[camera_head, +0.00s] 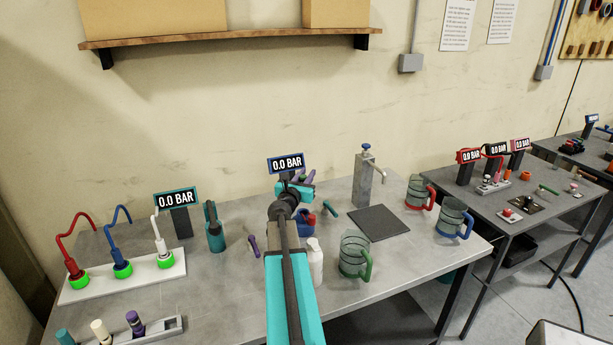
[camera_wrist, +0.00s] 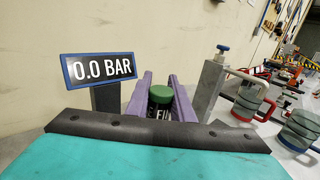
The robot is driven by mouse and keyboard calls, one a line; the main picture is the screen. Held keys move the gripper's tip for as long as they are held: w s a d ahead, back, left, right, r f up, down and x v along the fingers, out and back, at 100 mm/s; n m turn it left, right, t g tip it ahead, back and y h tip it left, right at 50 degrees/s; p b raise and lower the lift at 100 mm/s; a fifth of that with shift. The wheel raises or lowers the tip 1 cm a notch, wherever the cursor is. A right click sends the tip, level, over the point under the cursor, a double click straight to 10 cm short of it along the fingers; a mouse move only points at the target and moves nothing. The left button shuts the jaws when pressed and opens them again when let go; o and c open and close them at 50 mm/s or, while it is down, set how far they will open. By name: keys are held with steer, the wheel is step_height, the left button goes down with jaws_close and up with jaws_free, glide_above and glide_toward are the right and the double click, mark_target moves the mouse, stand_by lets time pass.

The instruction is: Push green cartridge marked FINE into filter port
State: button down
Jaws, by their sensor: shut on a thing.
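The green cartridge (camera_wrist: 160,94) stands between the two purple fingers of my gripper (camera_wrist: 160,82) in the wrist view. Part of a white marking beginning "FI" shows below its green top. My gripper is shut on it. In the head view my gripper (camera_head: 304,180) is at the far side of the table, by the blue-framed 0.0 BAR display (camera_head: 286,163). That display also shows left of my fingers in the wrist view (camera_wrist: 98,68). The filter port cannot be made out clearly; my arm and gripper block much of that spot. Whether the cartridge touches the port cannot be told.
A grey pump post (camera_head: 364,185) and a dark mat (camera_head: 378,222) are to the right. Clear jugs (camera_head: 355,255) and a white bottle (camera_head: 315,262) stand nearer. A teal bottle (camera_head: 214,230) and a rack (camera_head: 150,332) with several cartridges are to the left.

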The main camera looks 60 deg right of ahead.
steer(key=shift+f+b, duration=2.05)
steer(key=shift+f, duration=0.35)
steer(key=shift+f+b, duration=1.6)
steer(key=shift+b, duration=0.15)
stand_by(1.3)
steer(key=shift+r, duration=0.15)
steer(key=shift+r+p, duration=0.4)
steer(key=shift+p, duration=0.05)
steer(key=shift+r+p, duration=0.35)
steer(key=shift+r, duration=0.35)
stand_by(1.2)
